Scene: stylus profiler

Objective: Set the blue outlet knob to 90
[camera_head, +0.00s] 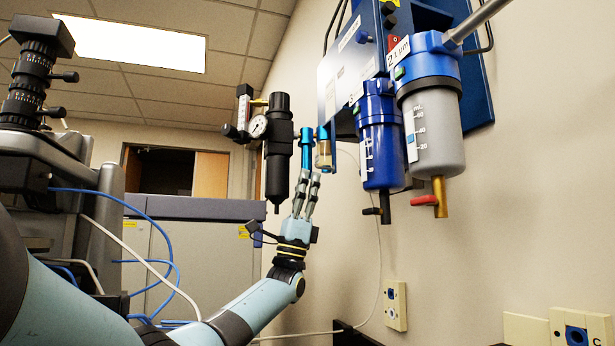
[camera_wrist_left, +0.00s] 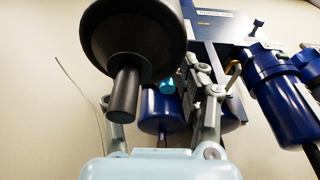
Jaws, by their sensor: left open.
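A bright blue, narrow knob-like part (camera_head: 307,148), which looks like the blue outlet knob, stands beside the black regulator (camera_head: 277,150) with its round gauge. My left gripper (camera_head: 307,177) points up with its fingertips at the lower end of this part. I cannot tell whether they touch it. In the left wrist view, my left gripper (camera_wrist_left: 150,88) is open, and a small piece of the bright blue knob (camera_wrist_left: 166,86) shows between the fingers, partly hidden. No setting or number on the knob is readable. My right gripper is not in view.
A blue filter bowl (camera_head: 378,140) and a grey graduated bowl (camera_head: 435,125) hang to the right on a blue panel. In the left wrist view, a large black round body (camera_wrist_left: 135,40) sits close in front. Blue hoses and a pale cable hang at left.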

